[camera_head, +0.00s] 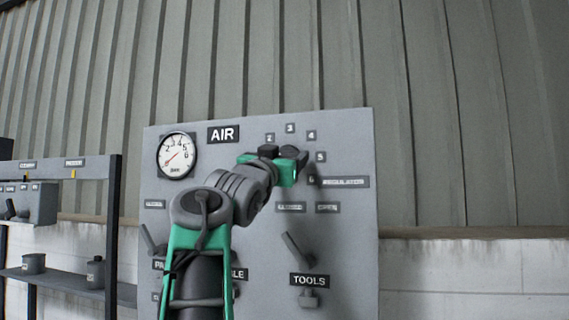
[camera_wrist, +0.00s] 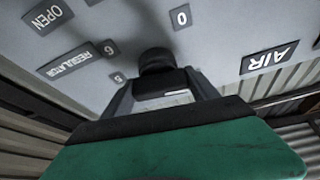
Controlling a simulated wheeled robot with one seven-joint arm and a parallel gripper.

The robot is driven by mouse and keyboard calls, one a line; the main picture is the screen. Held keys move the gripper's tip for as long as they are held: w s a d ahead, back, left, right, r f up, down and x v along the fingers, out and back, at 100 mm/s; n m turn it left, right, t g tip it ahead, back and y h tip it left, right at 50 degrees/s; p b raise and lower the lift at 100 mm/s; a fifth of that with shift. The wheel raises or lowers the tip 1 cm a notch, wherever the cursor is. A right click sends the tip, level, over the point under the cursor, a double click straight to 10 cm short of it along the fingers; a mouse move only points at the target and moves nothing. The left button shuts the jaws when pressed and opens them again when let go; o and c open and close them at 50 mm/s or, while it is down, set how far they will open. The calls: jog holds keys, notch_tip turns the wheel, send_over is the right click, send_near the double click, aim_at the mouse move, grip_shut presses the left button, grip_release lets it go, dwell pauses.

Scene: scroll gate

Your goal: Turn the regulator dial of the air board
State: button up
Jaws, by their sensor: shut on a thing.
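The air board (camera_head: 345,240) is a grey upright panel with an AIR label and a round white gauge (camera_head: 176,155) at its upper left. The regulator dial (camera_wrist: 157,62) is a dark round knob with a pale mark, seen in the wrist view between my fingers. My gripper (camera_wrist: 160,88) is shut on the dial, one finger on each side. In the head view my gripper (camera_head: 303,156) is at the board's upper middle, among the numbers 2 to 5, and hides most of the dial. The gauge needle points to the lower left.
A lever (camera_head: 298,252) stands out above the TOOLS label (camera_head: 309,281). Another lever (camera_head: 152,240) is at the board's left, and my arm covers part of the lower board. A shelf rack (camera_head: 75,285) with small pots stands at the left. The wall behind is ribbed.

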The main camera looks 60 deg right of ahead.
jog(key=n+t, duration=0.2)
jog(key=n, duration=0.2)
jog(key=n+t+y, duration=0.1)
jog(key=n+t, duration=0.1)
jog(key=n, duration=0.2)
jog(key=shift+s, duration=0.15)
jog(key=n+t+y, duration=0.1)
jog(key=n, duration=0.2)
jog(key=n+t+y+p, duration=0.1)
jog(key=n+t, duration=0.1)
jog(key=n, duration=0.2)
jog(key=shift+n+y, duration=0.3)
jog(key=o, duration=1.4)
jog(key=shift+c, duration=0.2)
jog(key=b+v, duration=0.3)
jog(key=v, duration=0.4)
jog(key=shift+a+b, duration=0.3)
jog(key=shift+a, duration=0.05)
jog(key=shift+f, duration=0.2)
